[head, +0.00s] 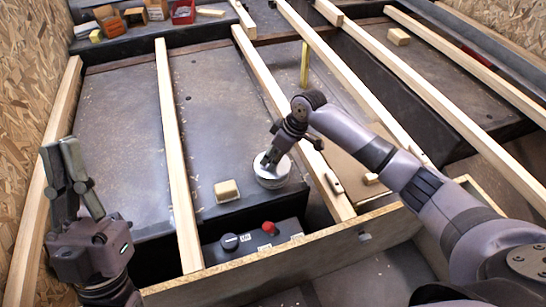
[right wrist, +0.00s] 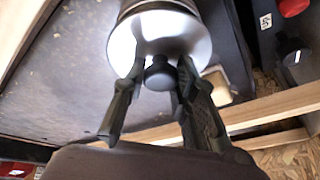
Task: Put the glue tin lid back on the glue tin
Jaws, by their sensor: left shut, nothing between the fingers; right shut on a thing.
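The glue tin (head: 272,181) is a short silver cylinder on the dark panel, just left of a wooden batten. The glue tin lid (right wrist: 150,38) is a pale round disc with a dark knob (right wrist: 160,73). My right gripper (head: 270,160) is shut on the lid's knob, over the tin; its fingers also show in the right wrist view (right wrist: 158,82). The lid lies at the top of the tin and looks in line with it; I cannot tell whether it is fully seated. My left gripper (head: 72,160) is shut and empty, raised at the left.
A small tan block (head: 227,190) lies left of the tin. A control box with a black knob (head: 229,241) and red button (head: 268,227) sits below. Long battens run across the panels. A small tool (head: 334,183) lies on one. Small boxes (head: 184,11) stand at the back left.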

